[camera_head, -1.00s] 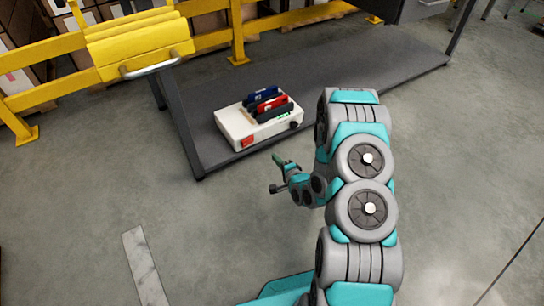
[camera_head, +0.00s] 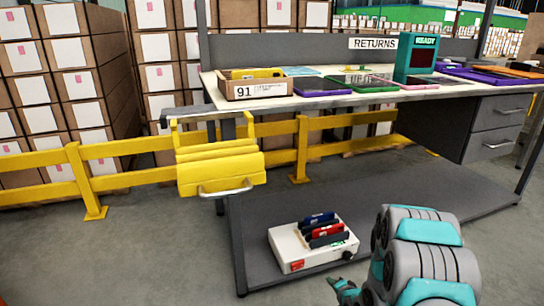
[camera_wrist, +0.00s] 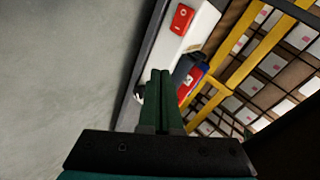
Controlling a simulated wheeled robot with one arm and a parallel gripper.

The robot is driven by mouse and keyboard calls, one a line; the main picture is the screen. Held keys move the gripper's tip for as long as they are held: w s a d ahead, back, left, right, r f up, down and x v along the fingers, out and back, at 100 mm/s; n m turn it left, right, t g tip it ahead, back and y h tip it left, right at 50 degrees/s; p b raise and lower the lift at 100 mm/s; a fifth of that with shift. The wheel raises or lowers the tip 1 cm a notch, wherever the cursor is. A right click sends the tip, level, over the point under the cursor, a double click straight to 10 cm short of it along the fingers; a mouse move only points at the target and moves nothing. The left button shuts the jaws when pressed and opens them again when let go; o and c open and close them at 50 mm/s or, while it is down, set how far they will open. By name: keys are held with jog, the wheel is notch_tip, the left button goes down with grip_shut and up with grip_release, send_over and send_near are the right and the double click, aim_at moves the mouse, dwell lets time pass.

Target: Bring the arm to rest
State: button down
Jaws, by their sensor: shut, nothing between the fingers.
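My gripper (camera_wrist: 161,100) is shut and empty in the wrist view, its two green fingers pressed together. In the head view only a small part of my gripper (camera_head: 340,284) shows at the bottom edge, beside my grey and teal arm (camera_head: 425,255). The gripper is in front of the lower shelf, near a white box (camera_head: 290,250) with red, blue and dark items in its slots. The white box also shows in the wrist view (camera_wrist: 197,28), beyond the fingers. The gripper seems apart from it.
A grey workbench (camera_head: 215,90) carries a carton (camera_head: 252,92) marked 91, several trays and a READY display (camera_head: 415,58). A yellow container (camera_head: 220,170) hangs at its left. A yellow rail (camera_head: 130,148) and stacked cartons (camera_head: 80,75) stand behind. Floor at left is clear.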

jog(key=s+d+r+n+g+h+p, duration=0.1)
jog(key=s+r+n+g+h+p, duration=0.2)
jog(key=s+r, duration=0.65)
jog(key=s+d+r+n+g+p, duration=0.1)
jog(key=s+r+n+g, duration=0.25)
jog(key=s+r, duration=0.65)
jog(key=s+a+r+n+g+p, duration=0.1)
jog(key=s+a+r+n+g, duration=0.1)
jog(key=s+r, duration=0.6)
jog(key=s+a+r+n+g+p, duration=0.2)
jog(key=s+r, duration=0.7)
jog(key=s, duration=0.7)
jog(key=a+n+g, duration=0.1)
jog(key=a+g, duration=0.1)
jog(key=a, duration=0.1)
jog(key=shift+a+r+y+p, duration=0.2)
jog(key=shift+a+y+p, duration=0.1)
jog(key=shift+y, duration=0.1)
jog(key=shift+s+g, duration=0.1)
jog(key=shift+g, duration=0.15)
